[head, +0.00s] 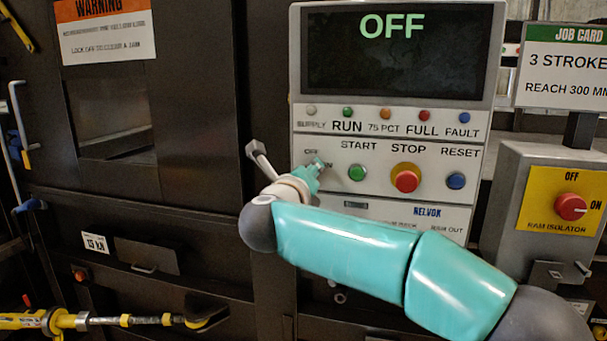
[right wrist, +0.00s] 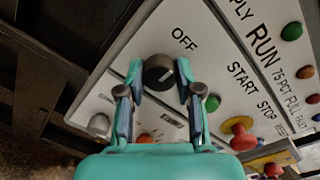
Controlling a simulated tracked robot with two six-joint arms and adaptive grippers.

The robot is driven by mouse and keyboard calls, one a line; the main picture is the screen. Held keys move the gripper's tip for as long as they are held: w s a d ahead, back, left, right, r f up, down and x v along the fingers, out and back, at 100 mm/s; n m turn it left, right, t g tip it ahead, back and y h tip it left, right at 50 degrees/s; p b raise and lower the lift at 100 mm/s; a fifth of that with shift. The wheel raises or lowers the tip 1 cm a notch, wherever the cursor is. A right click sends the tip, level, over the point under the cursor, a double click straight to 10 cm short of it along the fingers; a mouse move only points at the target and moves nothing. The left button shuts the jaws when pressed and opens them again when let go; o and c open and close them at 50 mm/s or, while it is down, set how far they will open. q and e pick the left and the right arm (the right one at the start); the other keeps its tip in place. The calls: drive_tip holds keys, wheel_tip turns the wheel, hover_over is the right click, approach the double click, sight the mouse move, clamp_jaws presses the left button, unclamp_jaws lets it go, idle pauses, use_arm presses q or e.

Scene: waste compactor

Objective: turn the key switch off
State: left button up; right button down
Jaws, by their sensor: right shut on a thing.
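The key switch (right wrist: 157,74) is a round dark knob with a pale mark on the light grey control panel, below the OFF label in the right wrist view. The pale mark seems to slant toward that label. My right gripper (right wrist: 160,79) has one teal finger on each side of the knob and is shut on it. In the head view, my right gripper (head: 316,168) is at the panel's left edge, and the arm and fingers mostly hide the switch. The display (head: 393,52) above reads OFF in green. My left gripper is not in view.
Close right of the switch are the green START button (head: 357,173), the red STOP button (head: 406,180) and the blue RESET button (head: 456,181). A ram isolator box (head: 515,215) with a red knob stands farther right. A yellow bar (head: 100,321) is at lower left.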

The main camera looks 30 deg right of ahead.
drive_tip(key=shift+r, duration=0.1)
idle(0.3)
drive_tip(key=c, duration=0.8)
unclamp_jaws()
drive_tip(key=shift+w+a, duration=0.1)
drive_tip(key=shift+o, duration=0.2)
drive_tip(key=v, duration=1.2)
